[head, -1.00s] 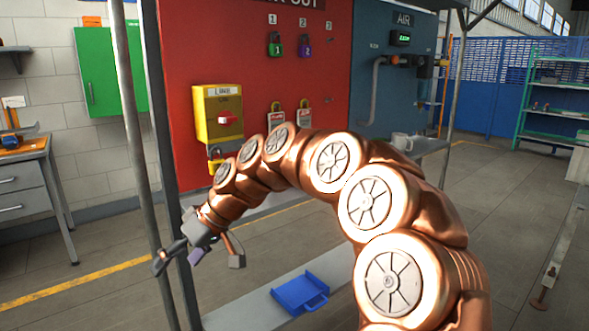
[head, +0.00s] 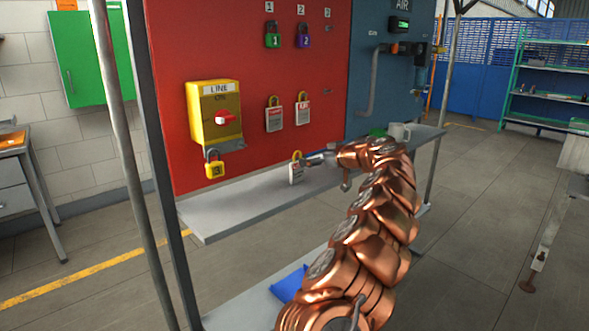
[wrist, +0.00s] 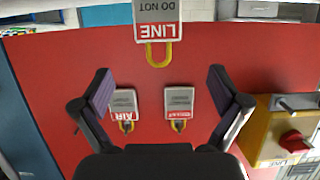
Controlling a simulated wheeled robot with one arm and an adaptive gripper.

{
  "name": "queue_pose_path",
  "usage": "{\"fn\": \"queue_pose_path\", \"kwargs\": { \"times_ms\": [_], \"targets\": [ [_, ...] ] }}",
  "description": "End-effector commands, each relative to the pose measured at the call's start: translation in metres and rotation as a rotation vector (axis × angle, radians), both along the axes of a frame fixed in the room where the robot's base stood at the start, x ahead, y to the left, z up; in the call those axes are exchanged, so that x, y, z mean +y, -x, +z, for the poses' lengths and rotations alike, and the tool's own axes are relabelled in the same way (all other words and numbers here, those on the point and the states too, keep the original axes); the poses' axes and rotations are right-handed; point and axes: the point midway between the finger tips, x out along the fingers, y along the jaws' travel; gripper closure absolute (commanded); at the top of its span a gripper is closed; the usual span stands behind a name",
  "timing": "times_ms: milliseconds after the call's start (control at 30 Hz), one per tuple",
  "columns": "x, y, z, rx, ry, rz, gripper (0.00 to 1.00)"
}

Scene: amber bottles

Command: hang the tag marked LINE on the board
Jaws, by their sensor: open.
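The tag marked LINE (wrist: 158,12) is white and red with a yellow loop. In the wrist view it appears upside down at the top middle, ahead of the fingers and between them sideways, not gripped. In the head view a tag like it (head: 296,173) is at the shelf (head: 225,212), left of my gripper (head: 322,157). My gripper's two purple-padded fingers (wrist: 160,82) are spread wide with nothing between the pads. The red board (head: 170,60) holds two tags, one marked AIR (wrist: 125,103), the other's label (wrist: 179,103) too small to read.
A yellow LINE switch box (head: 205,125) with a red knob is on the board; a yellow padlock (head: 214,170) hangs below it. Green (head: 272,40) and purple (head: 304,40) padlocks hang higher. A mug (head: 400,132) stands at the shelf's right. A blue tray (head: 287,286) lies lower, partly hidden.

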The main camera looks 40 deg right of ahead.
Motion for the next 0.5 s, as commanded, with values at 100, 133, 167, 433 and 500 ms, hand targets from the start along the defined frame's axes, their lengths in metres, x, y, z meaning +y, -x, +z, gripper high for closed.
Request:
{"fn": "queue_pose_path", "kwargs": {
  "times_ms": [100, 133, 167, 433, 500],
  "targets": [
    [-0.006, 0.0, -0.003, 0.003, 0.003, -0.009, 0.02],
    [-0.007, -0.001, -0.004, 0.004, 0.004, -0.01, 0.02],
    [-0.007, -0.003, -0.005, 0.004, 0.003, -0.012, 0.02],
    [-0.008, -0.017, -0.01, 0.001, 0.003, -0.014, 0.02],
    [-0.008, -0.02, -0.011, 0.001, 0.003, -0.013, 0.02]
  ]
}}
